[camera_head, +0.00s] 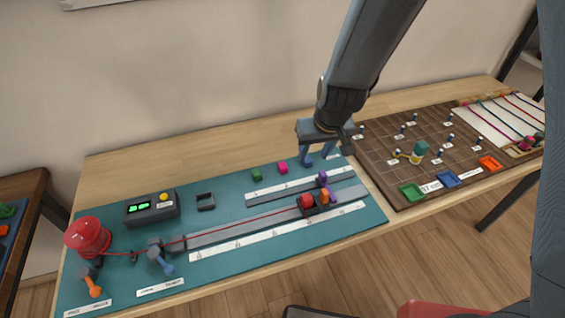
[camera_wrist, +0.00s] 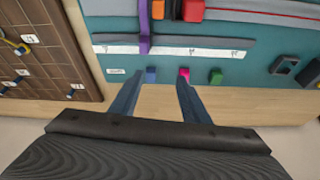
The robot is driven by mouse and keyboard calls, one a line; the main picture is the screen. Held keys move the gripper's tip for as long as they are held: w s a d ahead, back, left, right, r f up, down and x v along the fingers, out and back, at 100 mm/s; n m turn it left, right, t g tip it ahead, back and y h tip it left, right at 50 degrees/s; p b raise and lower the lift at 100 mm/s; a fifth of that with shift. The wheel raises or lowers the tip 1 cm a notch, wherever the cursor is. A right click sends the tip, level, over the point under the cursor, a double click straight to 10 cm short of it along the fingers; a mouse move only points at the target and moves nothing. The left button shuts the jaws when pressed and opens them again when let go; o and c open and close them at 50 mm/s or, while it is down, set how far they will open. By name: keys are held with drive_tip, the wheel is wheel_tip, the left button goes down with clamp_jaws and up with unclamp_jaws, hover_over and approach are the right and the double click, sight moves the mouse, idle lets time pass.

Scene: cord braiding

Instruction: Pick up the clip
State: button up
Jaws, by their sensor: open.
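A green clip (camera_head: 257,175) stands farther left, and the green clip (camera_wrist: 215,77) lies outside my right finger. My gripper (camera_head: 318,156) points down over the mat's back right; in the wrist view my gripper (camera_wrist: 158,82) is open and empty. I cannot tell which clip is meant.
A rail (camera_head: 245,225) carries a red, orange and purple carriage (camera_head: 312,203) on a red cord. A red spool (camera_head: 88,237) and a box with green displays (camera_head: 151,208) stand left. A brown pegboard (camera_head: 380,165) lies right of the teal mat (camera_head: 225,190).

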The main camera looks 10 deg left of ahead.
drive_tip(key=n, duration=0.1)
approach(283, 165)
drive_tip(key=shift+y, duration=0.3)
drive_tip(key=b+x, duration=0.1)
drive_tip(key=x, duration=0.3)
drive_tip(key=b+x, duration=0.1)
drive_tip(key=x, duration=0.3)
drive_tip(key=shift+d+f, duration=0.2)
drive_tip(key=shift+f, duration=0.05)
drive_tip(key=shift+t, duration=0.3)
clamp_jaws()
